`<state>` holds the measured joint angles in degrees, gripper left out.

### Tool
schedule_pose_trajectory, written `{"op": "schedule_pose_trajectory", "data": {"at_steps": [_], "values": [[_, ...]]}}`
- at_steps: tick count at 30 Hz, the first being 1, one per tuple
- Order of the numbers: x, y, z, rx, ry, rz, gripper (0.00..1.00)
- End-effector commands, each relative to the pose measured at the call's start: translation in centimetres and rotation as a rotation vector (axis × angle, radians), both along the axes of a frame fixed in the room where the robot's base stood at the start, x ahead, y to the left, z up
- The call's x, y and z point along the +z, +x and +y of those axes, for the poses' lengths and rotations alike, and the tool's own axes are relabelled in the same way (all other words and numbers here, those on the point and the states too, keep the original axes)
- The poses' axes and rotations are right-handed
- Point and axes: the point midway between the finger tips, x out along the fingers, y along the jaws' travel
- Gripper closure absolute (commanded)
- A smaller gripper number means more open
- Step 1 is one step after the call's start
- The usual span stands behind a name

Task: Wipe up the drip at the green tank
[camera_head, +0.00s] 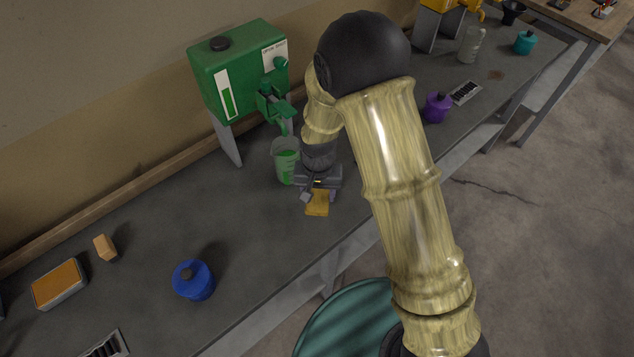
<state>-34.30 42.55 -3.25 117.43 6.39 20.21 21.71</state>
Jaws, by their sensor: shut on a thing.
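The green tank (236,72) stands on legs at the back of the bench, with a green tap (275,95) on its right front. A clear beaker (286,162) with green liquid stands below the tap. My gripper (317,190) is just right of the beaker and in front of it, pointing down. It is shut on an orange-yellow cloth (317,206), which hangs at or close to the bench top; I cannot tell if it touches. No drip shows clearly at the green tank; my gripper and cloth hide part of the bench there.
On the bench (130,225) are a blue container (193,280), an orange-topped box (59,285), a tan block (105,247) and a purple container (437,107). A yellow tank (440,8), clear bottle (471,43), teal container (525,42) and brown spot (497,75) are farther right.

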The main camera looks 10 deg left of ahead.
Motion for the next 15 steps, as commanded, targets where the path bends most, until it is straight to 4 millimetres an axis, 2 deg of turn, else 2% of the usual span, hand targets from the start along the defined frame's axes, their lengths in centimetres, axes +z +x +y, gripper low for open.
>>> {"op": "schedule_pose_trajectory", "data": {"at_steps": [1, 6, 15], "values": [[0.9, 0.0, -0.1, -0.001, 0.000, 0.000, 0.68], [2.0, 0.1, -0.2, -0.004, 0.000, 0.000, 0.68], [2.1, 0.0, -0.1, -0.002, 0.000, 0.000, 0.68]]}}
